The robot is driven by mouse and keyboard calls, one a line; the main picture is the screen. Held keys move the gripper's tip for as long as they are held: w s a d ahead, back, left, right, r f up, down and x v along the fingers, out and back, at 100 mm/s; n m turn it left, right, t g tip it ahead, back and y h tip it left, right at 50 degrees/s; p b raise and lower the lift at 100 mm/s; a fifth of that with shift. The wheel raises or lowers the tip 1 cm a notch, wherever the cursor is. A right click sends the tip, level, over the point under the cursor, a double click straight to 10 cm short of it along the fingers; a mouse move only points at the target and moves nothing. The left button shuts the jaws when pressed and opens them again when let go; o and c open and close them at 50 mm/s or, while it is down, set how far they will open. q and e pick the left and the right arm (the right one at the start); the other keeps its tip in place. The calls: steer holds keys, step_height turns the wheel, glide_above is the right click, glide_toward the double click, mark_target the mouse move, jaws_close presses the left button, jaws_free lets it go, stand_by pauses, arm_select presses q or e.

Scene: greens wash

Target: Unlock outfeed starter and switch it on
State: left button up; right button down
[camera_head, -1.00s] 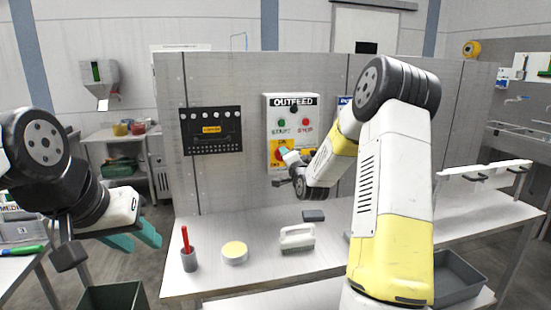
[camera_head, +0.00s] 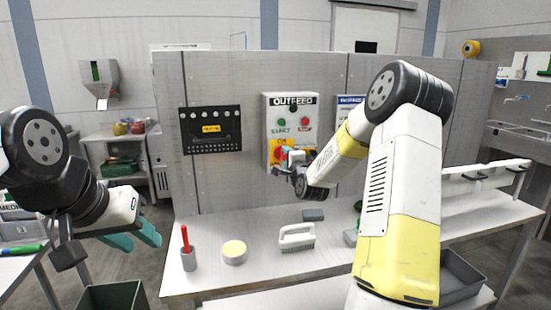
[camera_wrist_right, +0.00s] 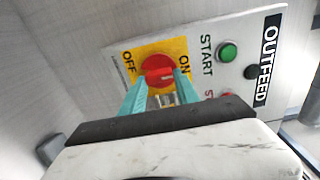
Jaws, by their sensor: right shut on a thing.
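The grey OUTFEED starter box (camera_head: 268,113) is on the upright panel, with a green START button (camera_head: 281,122) and a red button. Below these is a yellow plate with a red rotary switch (camera_wrist_right: 158,71), marked OFF and ON. My right gripper (camera_wrist_right: 161,79) has its teal fingers on either side of the red switch and is shut on it. It also shows in front of the box in the head view. A small silvery, brassy piece (camera_wrist_right: 167,99), perhaps a lock, shows between the fingers. My left gripper (camera_head: 136,239) hangs empty at left, its fingers apart.
A black panel (camera_head: 211,130) is left of the starter. A green bin (camera_head: 112,298) is below.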

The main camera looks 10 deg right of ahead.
steer(key=c, duration=0.9)
jaws_free()
steer(key=s, duration=0.7)
steer(key=shift+s+d, duration=0.15)
steer(key=shift+s, duration=0.25)
